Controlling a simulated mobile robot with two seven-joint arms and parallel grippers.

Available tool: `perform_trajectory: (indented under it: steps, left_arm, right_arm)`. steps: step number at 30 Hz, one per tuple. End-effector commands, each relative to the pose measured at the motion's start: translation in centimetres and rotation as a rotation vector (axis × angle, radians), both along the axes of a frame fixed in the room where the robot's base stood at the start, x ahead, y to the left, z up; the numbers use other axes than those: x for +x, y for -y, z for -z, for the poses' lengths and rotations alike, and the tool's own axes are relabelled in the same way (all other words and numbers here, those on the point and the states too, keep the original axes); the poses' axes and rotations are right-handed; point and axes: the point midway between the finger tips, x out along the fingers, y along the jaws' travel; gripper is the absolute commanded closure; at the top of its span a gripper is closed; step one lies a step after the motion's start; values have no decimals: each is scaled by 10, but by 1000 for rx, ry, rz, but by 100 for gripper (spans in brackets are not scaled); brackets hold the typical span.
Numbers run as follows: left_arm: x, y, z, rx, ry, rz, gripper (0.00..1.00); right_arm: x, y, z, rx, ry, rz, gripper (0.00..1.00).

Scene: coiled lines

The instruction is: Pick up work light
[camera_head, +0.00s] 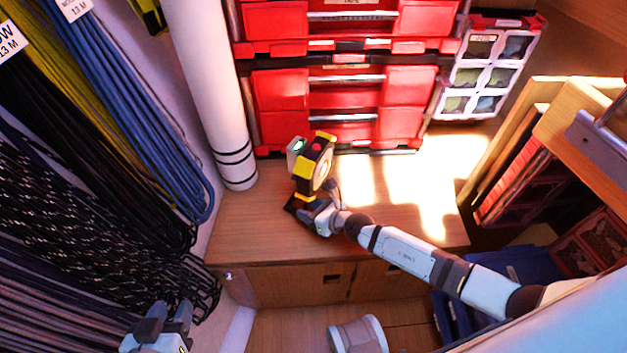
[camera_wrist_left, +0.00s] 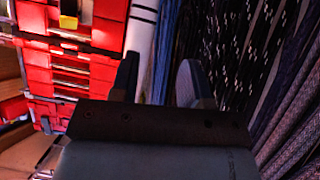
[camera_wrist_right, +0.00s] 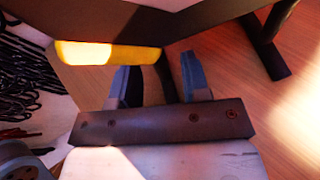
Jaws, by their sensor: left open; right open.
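In the right wrist view the light's yellow edge (camera_wrist_right: 110,54) is just beyond the fingertips. My right gripper is open there too (camera_wrist_right: 158,75), and a dark stand leg shows between or behind the fingers; I cannot tell which. My left gripper (camera_head: 170,310) is at the lower left by the hanging ropes, open and empty, as the left wrist view also shows (camera_wrist_left: 156,78).
Red drawer cases (camera_head: 345,95) stand behind the light, and a white tube (camera_head: 215,100) stands to its left. Coiled ropes (camera_head: 110,130) hang on the left wall. Wooden boards (camera_head: 510,150) lean at the right. Bench top (camera_head: 400,180) right of the light is clear.

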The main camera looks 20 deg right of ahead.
Motion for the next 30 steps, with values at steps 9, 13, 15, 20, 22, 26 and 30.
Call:
perform_trajectory:
  steps: [9,13,15,20,22,26,30]
  left_arm:
    - [9,6,-23,-37,81,8,57]
    - [10,6,-22,-33,81,10,57]
    - [10,6,-20,-30,79,11,57]
    - [9,5,-16,-26,70,13,57]
    - [9,5,-14,-25,67,14,57]
    - [7,5,-12,-25,61,13,57]
    - [4,6,-13,-27,55,11,57]
  right_arm:
    - [15,-9,7,0,0,1,57]
    - [14,-9,7,0,0,1,78]
    - [14,-9,7,0,0,1,94]
    - [14,-9,7,0,0,1,100]
    - [16,-9,3,1,6,1,100]
    - [16,-9,4,1,6,1,100]
    - [16,-9,1,2,6,1,100]
